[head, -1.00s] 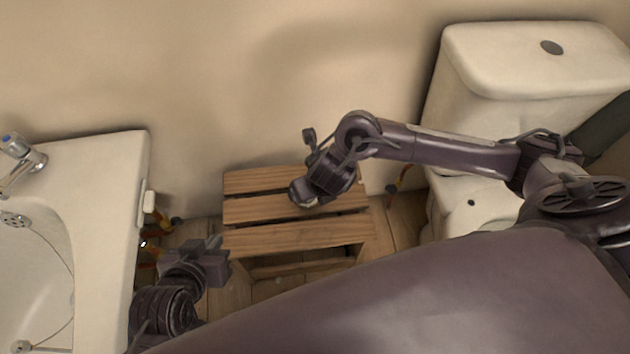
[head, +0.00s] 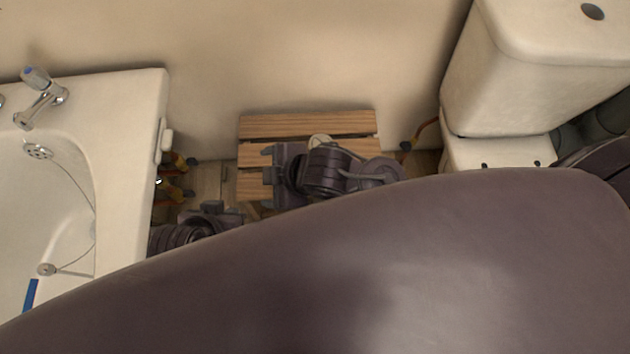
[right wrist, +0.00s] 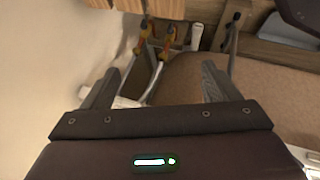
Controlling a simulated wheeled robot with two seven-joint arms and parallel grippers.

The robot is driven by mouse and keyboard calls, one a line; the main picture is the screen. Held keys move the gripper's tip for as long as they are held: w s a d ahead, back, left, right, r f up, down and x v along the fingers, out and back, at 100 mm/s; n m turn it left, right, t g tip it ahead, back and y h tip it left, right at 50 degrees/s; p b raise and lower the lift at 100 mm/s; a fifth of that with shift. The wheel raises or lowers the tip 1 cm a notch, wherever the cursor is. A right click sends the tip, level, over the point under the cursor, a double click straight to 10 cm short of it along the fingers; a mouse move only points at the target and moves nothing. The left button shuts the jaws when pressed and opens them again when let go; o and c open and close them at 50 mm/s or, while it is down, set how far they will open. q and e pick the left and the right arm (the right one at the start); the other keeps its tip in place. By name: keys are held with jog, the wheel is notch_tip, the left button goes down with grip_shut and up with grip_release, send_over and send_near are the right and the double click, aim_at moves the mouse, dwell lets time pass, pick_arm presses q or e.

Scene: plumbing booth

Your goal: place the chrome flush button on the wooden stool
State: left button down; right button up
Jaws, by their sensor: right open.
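The slatted wooden stool (head: 307,123) stands against the wall in the head view, its front part hidden by my right arm and body. My right gripper (head: 266,163) is over the stool, pointing left; in the right wrist view it is open (right wrist: 160,82) with nothing held between its fingers. A pale round thing (head: 320,141) shows beside it over the slats; I cannot tell what it is. A dark grey oval (head: 592,12) sits in the cistern lid at the top right; I cannot tell whether it is the flush button or its opening. My left gripper (head: 215,209) is low between basin and stool, its jaws unclear.
The white basin (head: 120,110) with a tap (head: 40,95) is at the left. The toilet cistern (head: 530,80) is at the right. Orange-handled valves (head: 178,162) and pipes are beside the basin, near my left gripper. My body hides the foreground.

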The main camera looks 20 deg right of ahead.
jog(key=s+d+f+m+h, duration=0.2)
jog(key=s+d+f+m, duration=0.1)
jog(key=d+m, duration=0.5)
jog(key=m, duration=0.3)
jog(key=shift+s+f+g, duration=0.2)
jog(key=shift+s+g, duration=0.1)
jog(key=shift+s, duration=0.05)
